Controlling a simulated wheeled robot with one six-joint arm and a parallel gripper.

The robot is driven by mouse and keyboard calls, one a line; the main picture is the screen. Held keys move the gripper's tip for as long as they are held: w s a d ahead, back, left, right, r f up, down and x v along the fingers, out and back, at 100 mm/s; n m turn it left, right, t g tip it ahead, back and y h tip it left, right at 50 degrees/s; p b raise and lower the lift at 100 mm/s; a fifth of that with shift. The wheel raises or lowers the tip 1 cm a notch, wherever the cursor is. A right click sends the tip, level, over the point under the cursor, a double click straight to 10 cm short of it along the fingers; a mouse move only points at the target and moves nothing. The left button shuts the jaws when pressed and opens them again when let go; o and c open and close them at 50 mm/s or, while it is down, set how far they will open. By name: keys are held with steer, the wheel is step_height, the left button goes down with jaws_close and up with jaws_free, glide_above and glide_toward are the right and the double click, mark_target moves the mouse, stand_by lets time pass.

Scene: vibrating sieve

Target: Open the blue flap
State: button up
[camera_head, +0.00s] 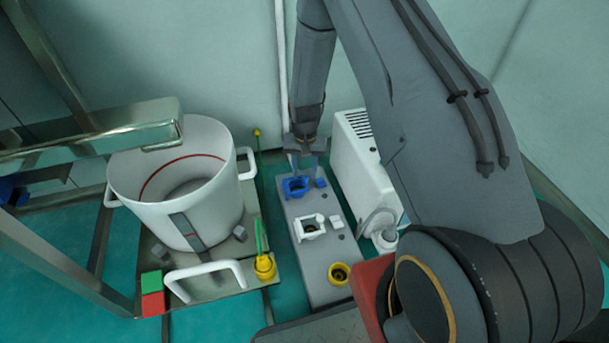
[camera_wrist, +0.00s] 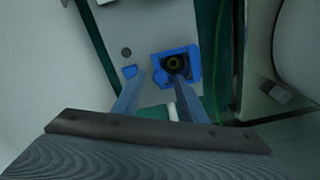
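The blue flap piece (camera_head: 295,188) is a square blue frame at the far end of a grey panel (camera_head: 318,262). In the wrist view the blue frame (camera_wrist: 194,62) surrounds a dark recess with a yellowish ring inside. I cannot tell a separate lid from the frame. My gripper (camera_head: 305,164) points down just above the blue parts, fingers apart.
A white square socket (camera_head: 311,227) and a yellow round socket (camera_head: 339,273) lie nearer on the panel. A white vented box (camera_head: 366,160) stands close on the right. A white bucket (camera_head: 180,205) with handles and a yellow valve (camera_head: 265,267) stand left.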

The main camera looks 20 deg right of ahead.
steer(key=shift+f, duration=0.5)
jaws_close()
steer(key=shift+r, duration=0.15)
